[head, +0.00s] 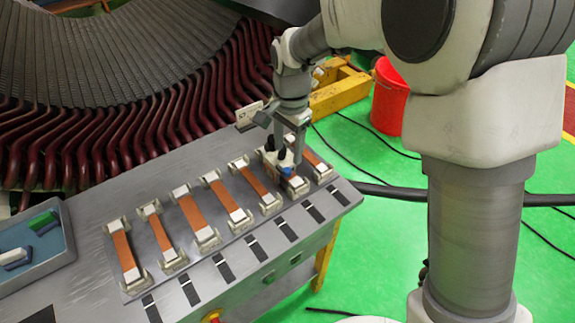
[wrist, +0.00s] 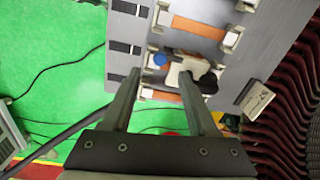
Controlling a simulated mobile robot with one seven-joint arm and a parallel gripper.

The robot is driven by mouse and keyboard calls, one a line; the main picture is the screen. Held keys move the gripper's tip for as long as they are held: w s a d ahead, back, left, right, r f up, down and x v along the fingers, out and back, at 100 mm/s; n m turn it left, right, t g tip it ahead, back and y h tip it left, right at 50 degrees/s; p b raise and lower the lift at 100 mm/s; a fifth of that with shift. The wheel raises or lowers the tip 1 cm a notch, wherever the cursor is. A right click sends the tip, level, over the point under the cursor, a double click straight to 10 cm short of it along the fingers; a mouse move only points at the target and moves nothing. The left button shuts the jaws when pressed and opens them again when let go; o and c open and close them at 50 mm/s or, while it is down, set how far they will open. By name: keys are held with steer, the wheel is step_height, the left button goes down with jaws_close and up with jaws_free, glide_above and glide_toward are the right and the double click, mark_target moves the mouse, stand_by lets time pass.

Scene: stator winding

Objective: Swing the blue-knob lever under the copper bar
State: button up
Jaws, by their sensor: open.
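The blue-knob lever's knob (head: 285,172) is near the right end of the row of copper bars in the head view. In the wrist view, the blue knob (wrist: 160,59) lies between the finger lines of my gripper (wrist: 159,74), beside a pale block (wrist: 181,72) with black parts (wrist: 208,82). My gripper (head: 287,145) points down over this fixture in the head view, jaws open. The fingers partly hide the lever and the bar there; I cannot tell whether they touch. A neighbouring copper bar (wrist: 198,27) shows clear, and another (wrist: 160,95) shows between the fingers.
Several copper bars in pale end holders line the grey table (head: 95,205), with black strips along its front. A blue tray (head: 68,232) stands at left. Dark red coil ends (head: 130,140) rise behind. A red bucket (head: 391,98) stands on the green floor beyond.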

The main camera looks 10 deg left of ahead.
mark_target(287, 170)
step_height(287, 170, down, 7)
steer(key=shift+a, duration=0.15)
steer(key=shift+w, duration=0.1)
jaws_close()
stand_by(0.4)
